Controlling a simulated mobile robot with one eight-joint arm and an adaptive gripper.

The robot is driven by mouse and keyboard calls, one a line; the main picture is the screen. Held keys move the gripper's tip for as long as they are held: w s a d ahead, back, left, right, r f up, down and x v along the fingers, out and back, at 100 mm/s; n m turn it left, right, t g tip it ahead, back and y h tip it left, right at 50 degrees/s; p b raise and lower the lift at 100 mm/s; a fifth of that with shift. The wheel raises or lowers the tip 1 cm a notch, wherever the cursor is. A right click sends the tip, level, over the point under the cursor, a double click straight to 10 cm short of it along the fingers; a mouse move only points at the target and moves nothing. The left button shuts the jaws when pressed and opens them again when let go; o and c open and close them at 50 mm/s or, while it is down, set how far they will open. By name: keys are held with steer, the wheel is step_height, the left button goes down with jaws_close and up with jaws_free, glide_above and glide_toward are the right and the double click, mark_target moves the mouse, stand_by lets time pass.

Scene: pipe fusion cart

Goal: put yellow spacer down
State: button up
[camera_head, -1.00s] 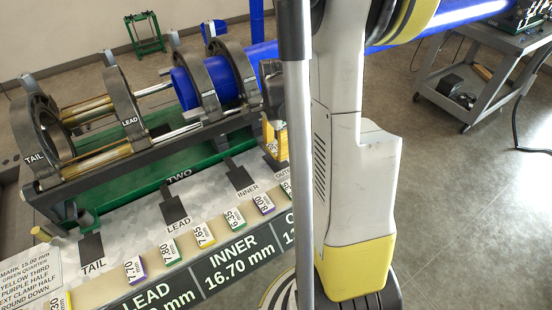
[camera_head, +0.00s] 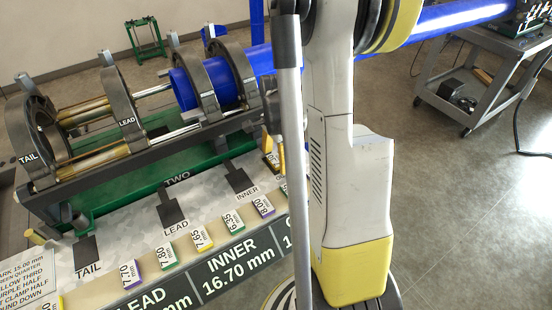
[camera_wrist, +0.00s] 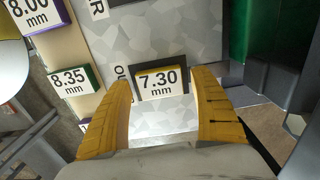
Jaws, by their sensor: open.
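The yellow spacer (camera_wrist: 160,83), with a white face marked 7.30 mm, rests on the grey speckled panel beside a partly hidden label in the wrist view. In the head view the spacer (camera_head: 269,159) shows as a small yellow piece beside my arm. My gripper (camera_wrist: 159,78) is open, its two yellow fingers on either side of the spacer with a gap at each side. In the head view my arm hides most of the gripper.
Several numbered spacers, including 8.35 (camera_wrist: 73,82) and 7.65 (camera_head: 202,238), stand in a row along the panel's front. The clamp rings (camera_head: 125,110) and blue pipe (camera_head: 222,80) are behind. A grey trolley (camera_head: 480,90) stands at right.

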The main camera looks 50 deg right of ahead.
mark_target(276, 160)
steer(key=shift+r, duration=0.1)
step_height(276, 160, up, 12)
steer(key=p, duration=0.5)
steer(key=s+a+r+n+t, duration=0.1)
steer(key=a+r+n+t, duration=0.1)
steer(key=a+n, duration=0.5)
steer(key=s+a+r+n+t, duration=0.2)
steer(key=a+r+n, duration=0.3)
steer(key=a, duration=0.5)
steer(key=s+a+r+n+t, duration=0.2)
steer(key=a+r+n+t, duration=0.1)
steer(key=a+n, duration=0.5)
steer(key=shift+s+a+r+n, duration=0.15)
steer(key=shift+s+a+n, duration=0.1)
steer(key=shift+n, duration=0.05)
